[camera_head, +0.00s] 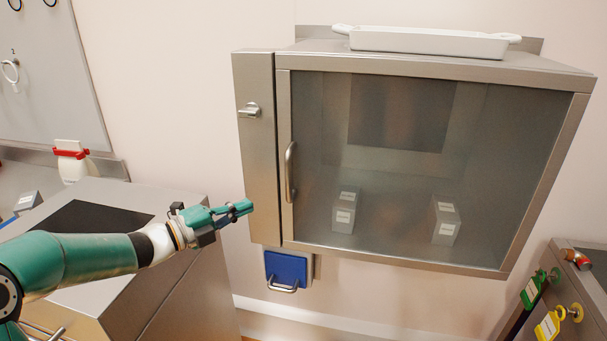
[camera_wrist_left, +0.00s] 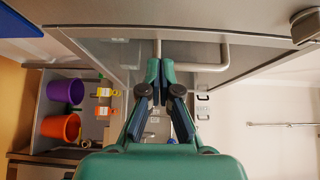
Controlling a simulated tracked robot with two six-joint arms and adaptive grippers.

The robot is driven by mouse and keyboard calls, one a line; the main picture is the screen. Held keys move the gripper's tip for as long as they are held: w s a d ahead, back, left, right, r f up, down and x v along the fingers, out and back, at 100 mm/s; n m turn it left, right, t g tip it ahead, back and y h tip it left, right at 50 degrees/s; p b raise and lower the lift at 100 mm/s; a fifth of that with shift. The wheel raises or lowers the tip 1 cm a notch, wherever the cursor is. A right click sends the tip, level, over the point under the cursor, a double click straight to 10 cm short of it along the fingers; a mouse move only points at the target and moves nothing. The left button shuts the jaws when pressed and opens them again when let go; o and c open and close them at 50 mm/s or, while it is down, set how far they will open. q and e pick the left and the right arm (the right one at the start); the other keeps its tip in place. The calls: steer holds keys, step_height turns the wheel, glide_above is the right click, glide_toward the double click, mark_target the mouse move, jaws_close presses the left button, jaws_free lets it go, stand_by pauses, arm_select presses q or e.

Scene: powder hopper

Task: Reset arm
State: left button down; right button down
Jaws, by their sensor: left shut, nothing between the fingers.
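My left gripper (camera_head: 243,207) comes in from the left, in front of the lower left part of a steel wall cabinet (camera_head: 256,150). Its green fingers are shut and empty. In the left wrist view the closed fingertips (camera_wrist_left: 160,68) point toward the cabinet's bar handle (camera_wrist_left: 222,52). In the head view the handle (camera_head: 290,172) is up and to the right of the fingertips, and a gap shows between them. The glass door (camera_head: 390,180) looks closed. My right gripper is in neither view.
Grey labelled boxes (camera_head: 343,212) stand behind the glass. A white tray (camera_head: 428,41) lies on top. A blue panel (camera_head: 287,268) hangs below the cabinet. A steel unit (camera_head: 150,290) stands under my left arm. Purple (camera_wrist_left: 66,91) and orange (camera_wrist_left: 61,127) buckets show in the wrist view.

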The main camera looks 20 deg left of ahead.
arm_select(q)
steer(key=s+d+f+n+g+y, duration=0.15)
steer(key=d+f+n, duration=0.35)
steer(key=d+f, duration=0.6)
steer(key=s+d+f+n+g, duration=0.1)
steer(key=d+f+n+g, duration=0.35)
steer(key=f, duration=1.05)
steer(key=s+d+f+n+g+y, duration=0.1)
steer(key=s+d+f+n+g, duration=0.1)
steer(key=s+f+n, duration=0.35)
steer(key=s+d+f+n+g+y, duration=0.1)
steer(key=s+d+f+n+y, duration=0.15)
steer(key=s+f, duration=0.55)
steer(key=s+a+f+n+g, duration=0.1)
steer(key=s+f+n+g, duration=0.3)
steer(key=s+n, duration=0.5)
steer(key=s+g, duration=0.1)
steer(key=s, duration=0.3)
steer(key=shift+f+y, duration=0.2)
steer(key=shift+y, duration=0.2)
steer(key=shift+w+a, duration=0.1)
